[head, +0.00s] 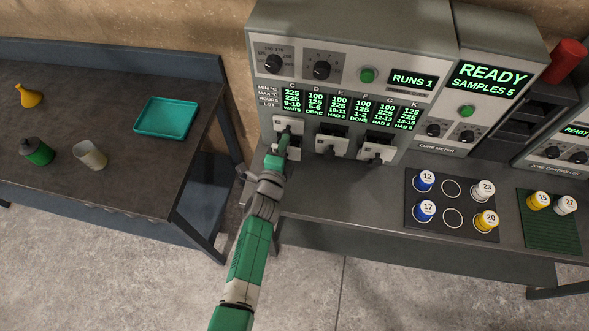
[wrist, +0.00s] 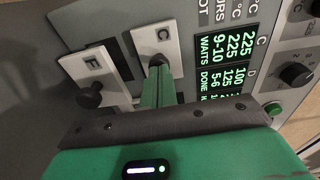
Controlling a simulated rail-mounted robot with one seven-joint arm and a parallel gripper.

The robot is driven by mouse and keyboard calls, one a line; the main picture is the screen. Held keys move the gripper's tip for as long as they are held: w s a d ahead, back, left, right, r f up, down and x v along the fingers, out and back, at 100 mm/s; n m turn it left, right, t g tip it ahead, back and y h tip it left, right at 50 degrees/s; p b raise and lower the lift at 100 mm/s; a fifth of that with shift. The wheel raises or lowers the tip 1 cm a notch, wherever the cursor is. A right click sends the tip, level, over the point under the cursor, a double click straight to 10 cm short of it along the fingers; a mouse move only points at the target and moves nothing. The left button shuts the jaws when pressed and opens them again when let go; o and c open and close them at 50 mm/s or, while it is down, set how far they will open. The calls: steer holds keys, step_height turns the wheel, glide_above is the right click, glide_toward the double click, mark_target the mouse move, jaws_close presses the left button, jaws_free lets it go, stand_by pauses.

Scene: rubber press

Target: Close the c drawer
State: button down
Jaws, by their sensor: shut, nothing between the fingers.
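The c drawer shows in the head view as a pale front (head: 288,124) at the upper left of the press's drawer bank. In the wrist view its white front (wrist: 165,38) carries the letter C. My gripper (head: 283,143) is shut and empty, in front of the drawer bank at the c drawer.
The F drawer front (wrist: 92,78) with its dark knob is close beside the fingers. Other drawer fronts (head: 377,150) are to the right. A dark mat (head: 433,222) with numbered pots lies on the bench. The left table holds a teal tray (head: 166,118).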

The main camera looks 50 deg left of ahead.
steer(key=shift+s+f, duration=0.2)
steer(key=shift+f, duration=0.1)
steer(key=shift+s+d+r+p, duration=0.1)
steer(key=shift+d+r+p, duration=0.05)
steer(key=shift+r+p, duration=0.15)
steer(key=b+v, duration=0.1)
steer(key=v, duration=1.2)
steer(key=shift+d, duration=0.25)
steer(key=shift+s, duration=0.1)
